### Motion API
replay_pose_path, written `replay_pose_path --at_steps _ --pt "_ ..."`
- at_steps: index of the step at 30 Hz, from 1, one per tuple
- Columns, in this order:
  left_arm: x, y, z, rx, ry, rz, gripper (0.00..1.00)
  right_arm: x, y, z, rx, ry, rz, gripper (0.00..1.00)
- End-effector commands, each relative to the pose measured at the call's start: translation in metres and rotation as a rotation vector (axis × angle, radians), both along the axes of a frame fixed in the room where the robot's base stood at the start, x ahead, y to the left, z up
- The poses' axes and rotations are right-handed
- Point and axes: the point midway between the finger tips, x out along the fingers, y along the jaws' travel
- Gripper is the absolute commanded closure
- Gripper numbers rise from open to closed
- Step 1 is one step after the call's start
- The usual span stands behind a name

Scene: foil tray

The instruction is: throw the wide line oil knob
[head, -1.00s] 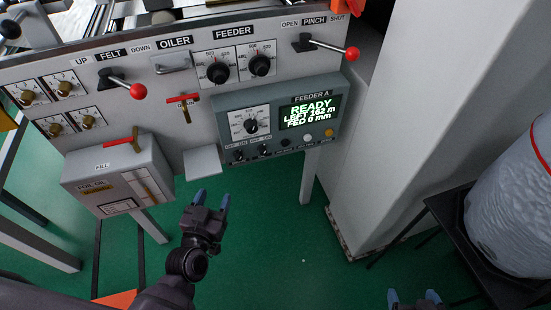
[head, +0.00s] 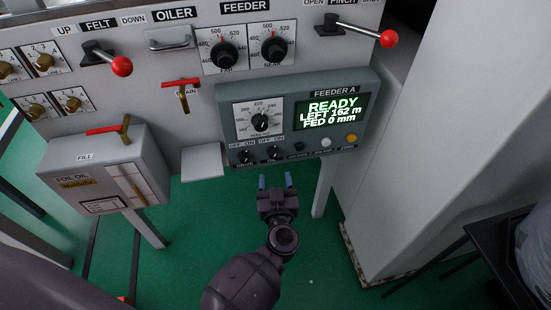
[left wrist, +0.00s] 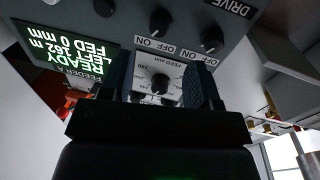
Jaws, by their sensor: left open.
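I cannot read a wide line oil label on any knob. The grey Feeder A panel (head: 226,95) has two small black OFF/ON knobs low on its left side. The left one (head: 245,157) is labelled DRIVE in the left wrist view (left wrist: 211,39). The right one (head: 275,152) also shows there (left wrist: 159,20), its label cut off. Brass knobs (head: 44,61) on white dial plates sit at the far left, their lettering too small to read. My left gripper (head: 275,182) is open and empty, just below and in front of the panel. My right gripper is out of view.
A feed dial (head: 260,122) and lit screen (head: 331,112) sit above the knobs. A pale column (head: 410,150) stands at right.

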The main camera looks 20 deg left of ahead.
Motion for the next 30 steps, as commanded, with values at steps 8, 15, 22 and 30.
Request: replay_pose_path --at_steps 8,15,22,30 --pt "0.043 0.021 -0.005 0.001 0.004 -0.001 0.44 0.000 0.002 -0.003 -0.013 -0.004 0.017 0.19" --pt "0.065 0.032 -0.003 0.001 0.003 -0.002 0.44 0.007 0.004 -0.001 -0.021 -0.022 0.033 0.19" --pt "0.070 0.035 -0.001 0.000 0.001 -0.001 0.44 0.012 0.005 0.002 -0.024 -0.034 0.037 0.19" --pt "0.070 0.035 -0.001 0.000 0.001 -0.001 0.59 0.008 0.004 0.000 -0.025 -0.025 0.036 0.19"
